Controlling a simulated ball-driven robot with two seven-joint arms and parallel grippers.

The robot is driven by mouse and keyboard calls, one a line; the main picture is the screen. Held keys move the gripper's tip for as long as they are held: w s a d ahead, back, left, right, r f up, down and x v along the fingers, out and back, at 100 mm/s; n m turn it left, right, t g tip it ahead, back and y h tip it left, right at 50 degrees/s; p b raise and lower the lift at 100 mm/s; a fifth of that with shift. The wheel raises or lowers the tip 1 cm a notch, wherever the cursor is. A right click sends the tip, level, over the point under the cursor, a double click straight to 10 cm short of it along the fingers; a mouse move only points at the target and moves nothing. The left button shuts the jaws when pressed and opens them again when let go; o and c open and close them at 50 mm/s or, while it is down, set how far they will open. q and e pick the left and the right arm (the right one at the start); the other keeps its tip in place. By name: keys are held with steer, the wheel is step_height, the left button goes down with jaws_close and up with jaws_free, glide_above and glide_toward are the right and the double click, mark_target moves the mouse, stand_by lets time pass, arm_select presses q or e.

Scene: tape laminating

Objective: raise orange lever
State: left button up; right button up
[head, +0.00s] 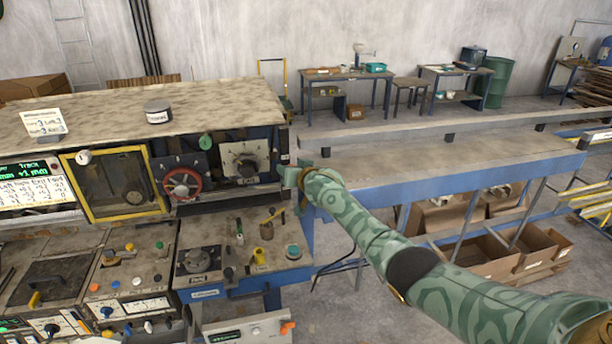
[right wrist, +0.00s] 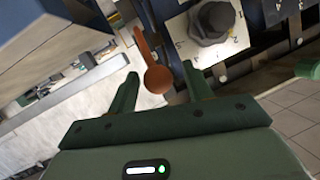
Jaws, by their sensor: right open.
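The orange lever (right wrist: 157,79) shows in the right wrist view as a thin arm with a round ball end, beside a dark knob on a white dial plate. My right gripper (right wrist: 159,72) is open, with one finger on each side of the ball end; I cannot tell whether either touches it. In the head view my right gripper (head: 298,177) is at the right edge of the machine panel and hides the lever there. My left gripper is not in view.
The grey dial knob (right wrist: 212,22) sits close to the right finger. The machine panel also holds a red handwheel (head: 182,184) and a yellow-framed window (head: 114,183). A long blue-edged bench (head: 455,165) extends to the right.

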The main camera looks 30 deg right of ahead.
steer(key=p+v, duration=0.1)
steer(key=v, duration=1.4)
steer(key=shift+s+d, duration=0.1)
